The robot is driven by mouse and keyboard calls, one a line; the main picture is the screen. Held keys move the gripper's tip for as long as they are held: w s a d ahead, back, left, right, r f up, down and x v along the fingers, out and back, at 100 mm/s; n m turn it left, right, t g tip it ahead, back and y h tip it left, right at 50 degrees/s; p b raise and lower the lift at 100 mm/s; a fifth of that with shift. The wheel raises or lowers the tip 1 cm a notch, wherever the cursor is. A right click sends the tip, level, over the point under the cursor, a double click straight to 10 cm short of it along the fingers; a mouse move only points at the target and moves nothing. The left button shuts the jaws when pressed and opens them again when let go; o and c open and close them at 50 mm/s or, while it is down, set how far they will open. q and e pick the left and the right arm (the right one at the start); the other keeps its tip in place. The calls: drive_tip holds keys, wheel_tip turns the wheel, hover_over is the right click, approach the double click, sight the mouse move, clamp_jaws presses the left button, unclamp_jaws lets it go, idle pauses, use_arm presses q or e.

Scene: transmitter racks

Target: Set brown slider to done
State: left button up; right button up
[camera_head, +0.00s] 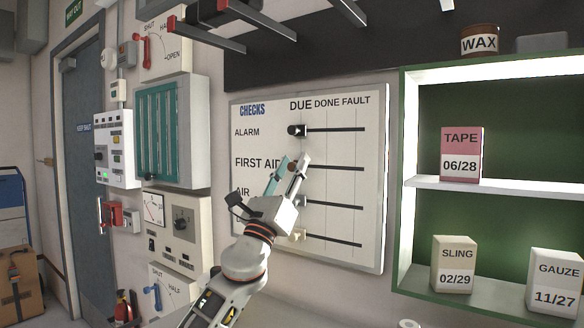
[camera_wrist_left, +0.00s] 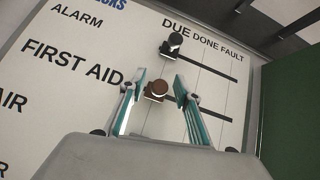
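The white checks board (camera_head: 375,100) has rows of sliders under the columns DUE, DONE and FAULT. The brown slider (camera_wrist_left: 157,88) is in the FIRST AID row, at the left end of its dark track under DUE. My left gripper (camera_head: 293,160) is in front of that row and partly hides the slider in the head view. In the left wrist view my left gripper (camera_wrist_left: 160,76) is open, with one teal-backed finger on each side of the brown knob. I cannot tell whether a finger touches it. My right gripper is not in view.
A black slider (camera_head: 297,130) sits at DUE in the ALARM row above. A grey slider (camera_head: 302,201) and a cream slider (camera_head: 298,236) are below, close to my left gripper. A green shelf (camera_head: 410,150) with boxes stands right of the board. The track right of the brown slider is clear.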

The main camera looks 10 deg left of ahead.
sight(325, 151)
use_arm(q)
clamp_jaws()
drive_tip(key=s+d, duration=0.1)
drive_tip(key=d, duration=0.1)
drive_tip(key=s+d+p, duration=0.1)
drive_tip(key=d, duration=0.1)
drive_tip(key=d+p, duration=0.1)
drive_tip(key=d, duration=0.1)
drive_tip(key=shift+s+d, duration=0.3)
drive_tip(key=shift+s, duration=0.1)
unclamp_jaws()
drive_tip(key=v, duration=1.2)
